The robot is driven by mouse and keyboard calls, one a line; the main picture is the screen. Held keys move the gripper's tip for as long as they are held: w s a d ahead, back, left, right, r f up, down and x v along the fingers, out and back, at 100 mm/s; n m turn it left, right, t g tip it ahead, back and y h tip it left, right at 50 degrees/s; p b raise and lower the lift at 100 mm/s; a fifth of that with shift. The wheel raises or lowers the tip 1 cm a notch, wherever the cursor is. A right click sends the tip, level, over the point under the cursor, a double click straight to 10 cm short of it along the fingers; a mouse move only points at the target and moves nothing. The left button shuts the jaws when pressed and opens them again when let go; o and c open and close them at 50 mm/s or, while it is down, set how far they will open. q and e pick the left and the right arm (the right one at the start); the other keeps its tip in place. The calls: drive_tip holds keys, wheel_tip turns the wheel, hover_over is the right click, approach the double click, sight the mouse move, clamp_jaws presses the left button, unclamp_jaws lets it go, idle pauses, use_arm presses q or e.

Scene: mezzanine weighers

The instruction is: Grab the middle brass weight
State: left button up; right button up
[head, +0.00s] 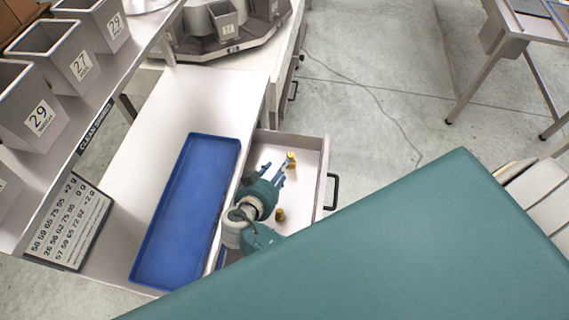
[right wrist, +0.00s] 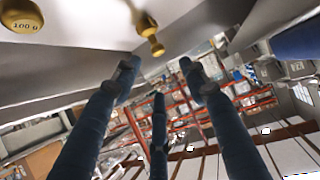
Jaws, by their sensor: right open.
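Brass weights lie in the open drawer (head: 312,160). One brass weight (head: 280,215) is near the drawer's front end, beside my right arm. More brass (head: 291,157) shows farther up, just past the fingertips of my right gripper (head: 274,173). In the right wrist view a weight marked 100 g (right wrist: 22,20) is at the top left. A brass piece (right wrist: 146,23) and a smaller one (right wrist: 157,48) are at the top middle, ahead of the open fingers (right wrist: 158,75); I cannot tell whether they are separate weights. The right gripper is open and empty. My left gripper is out of view.
A blue tray (head: 145,262) lies on the white bench left of the drawer. The drawer's walls and dark handle (head: 332,191) are close to the right gripper. Numbered grey bins (head: 35,108) stand on the shelf at left. A sign with figures (head: 70,225) is below them.

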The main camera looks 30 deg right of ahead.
sight(289, 157)
drive_tip(key=b+x, duration=0.1)
drive_tip(key=x, duration=0.4)
drive_tip(key=shift+w+d+f, duration=0.1)
drive_tip(key=shift+d+f, duration=0.1)
drive_tip(key=shift+f, duration=0.1)
drive_tip(key=b+x, duration=0.1)
drive_tip(key=x, duration=0.3)
drive_tip(key=shift+w+d+f, duration=0.15)
drive_tip(key=shift+d+f, duration=0.1)
drive_tip(key=shift+f, duration=0.05)
drive_tip(key=shift+c, duration=0.8)
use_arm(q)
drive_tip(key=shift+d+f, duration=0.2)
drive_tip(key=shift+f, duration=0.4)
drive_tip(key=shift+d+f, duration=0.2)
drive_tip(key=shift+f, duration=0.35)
use_arm(e)
clamp_jaws()
